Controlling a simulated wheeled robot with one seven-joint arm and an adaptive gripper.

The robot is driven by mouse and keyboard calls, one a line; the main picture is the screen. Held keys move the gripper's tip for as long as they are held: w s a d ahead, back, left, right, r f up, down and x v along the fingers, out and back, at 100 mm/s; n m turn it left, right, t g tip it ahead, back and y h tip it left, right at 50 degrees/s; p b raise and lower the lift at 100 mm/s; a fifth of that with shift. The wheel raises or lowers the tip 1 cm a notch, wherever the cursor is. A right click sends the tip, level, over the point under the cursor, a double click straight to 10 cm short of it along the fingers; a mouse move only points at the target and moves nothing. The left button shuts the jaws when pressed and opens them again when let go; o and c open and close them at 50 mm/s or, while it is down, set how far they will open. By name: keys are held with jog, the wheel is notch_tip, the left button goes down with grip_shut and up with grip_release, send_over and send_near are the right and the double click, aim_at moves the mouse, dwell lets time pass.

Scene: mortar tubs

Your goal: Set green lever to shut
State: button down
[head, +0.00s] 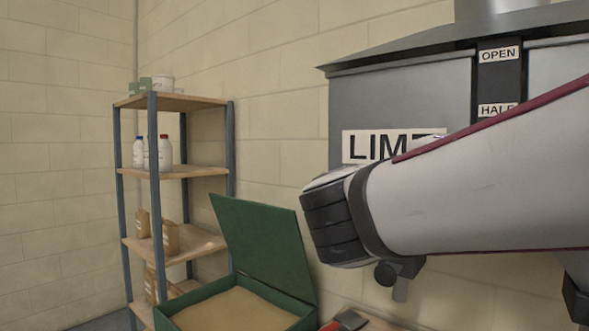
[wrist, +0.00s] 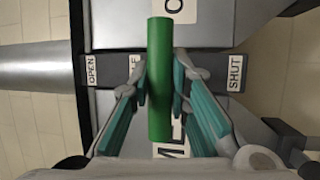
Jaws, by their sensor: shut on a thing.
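The green lever (wrist: 160,115) shows in the wrist view as a thick green bar running up and down the picture. My gripper (wrist: 160,85) has a finger on each side of it and is shut on it. The lever crosses the dark label strip (wrist: 207,75) between a partly hidden label, which reads HALF in the head view, and the SHUT label (wrist: 235,72). It appears closer to the HALF side. The OPEN label (wrist: 91,70) is at the strip's left end. In the head view my arm hides the lever, the gripper and the SHUT label.
The strip is on a grey hopper (head: 400,95) marked LIME, on the right in the head view. A green box (head: 190,318) with its lid raised holds sand-coloured material below left. A shelf unit (head: 175,103) with bottles and bags stands further left.

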jog(key=f+m+h+b, duration=0.1)
jog(key=b, duration=0.3)
jog(key=w+d+f+h+b, duration=0.1)
jog(key=f+b, duration=0.1)
jog(key=b, duration=0.3)
jog(key=f+m+h+b, duration=0.1)
jog(key=h+b, duration=0.1)
jog(key=b, duration=0.2)
jog(key=shift+w+d+f+m, duration=0.3)
jog(key=shift+w+d, duration=0.05)
jog(key=shift+w, duration=0.05)
jog(key=shift+b, duration=0.45)
jog(key=c, duration=1.5)
grip_release()
jog(key=v, duration=1.2)
jog(key=shift+d+f, duration=0.1)
jog(key=shift+f, duration=0.05)
